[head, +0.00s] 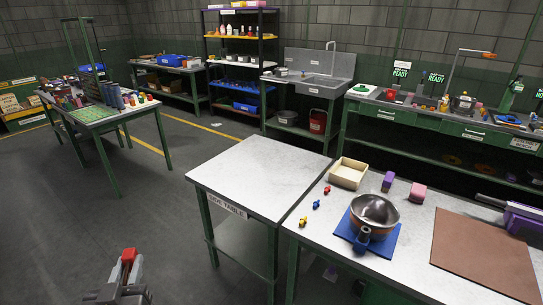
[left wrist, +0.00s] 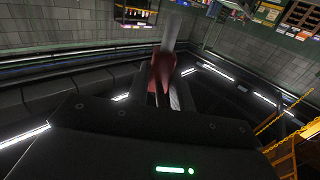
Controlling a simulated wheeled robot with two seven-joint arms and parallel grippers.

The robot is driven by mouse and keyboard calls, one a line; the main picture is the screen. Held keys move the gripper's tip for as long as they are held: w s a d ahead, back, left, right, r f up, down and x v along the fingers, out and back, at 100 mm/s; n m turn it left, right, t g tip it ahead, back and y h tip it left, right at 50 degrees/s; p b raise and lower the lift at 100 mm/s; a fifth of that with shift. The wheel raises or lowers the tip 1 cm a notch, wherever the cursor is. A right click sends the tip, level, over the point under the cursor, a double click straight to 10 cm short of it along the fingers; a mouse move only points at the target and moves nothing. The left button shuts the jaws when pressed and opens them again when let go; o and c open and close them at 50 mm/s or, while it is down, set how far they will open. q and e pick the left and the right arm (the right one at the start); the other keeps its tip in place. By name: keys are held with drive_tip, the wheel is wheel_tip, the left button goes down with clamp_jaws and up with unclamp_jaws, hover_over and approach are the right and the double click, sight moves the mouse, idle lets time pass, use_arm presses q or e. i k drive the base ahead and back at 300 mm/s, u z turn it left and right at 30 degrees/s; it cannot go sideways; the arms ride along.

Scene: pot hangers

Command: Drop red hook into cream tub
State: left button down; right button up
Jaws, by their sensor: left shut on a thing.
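My left gripper (head: 126,268) is low at the left in the head view, above the floor and well away from the tables. It is shut on a red piece (head: 129,255). The piece also shows in the left wrist view (left wrist: 162,76), between the fingers; its shape is unclear, and it may be the red hook. The cream tub (head: 348,173), an open box, stands on the right-hand worktable near its back left corner, and looks empty. A small red item (head: 327,189) lies on the tabletop in front of it. My right gripper is not in view.
The side table (head: 258,175) has a bare top and adjoins the worktable. Small blue (head: 316,204) and yellow (head: 303,221) items lie near a pot (head: 374,213) on a blue mat (head: 346,230). A brown board (head: 484,250) lies to the right. Floor between the tables is clear.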

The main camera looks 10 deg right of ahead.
sight(342, 180)
drive_tip(key=z, duration=1.05)
drive_tip(key=i, duration=1.15)
drive_tip(key=z, duration=1.1)
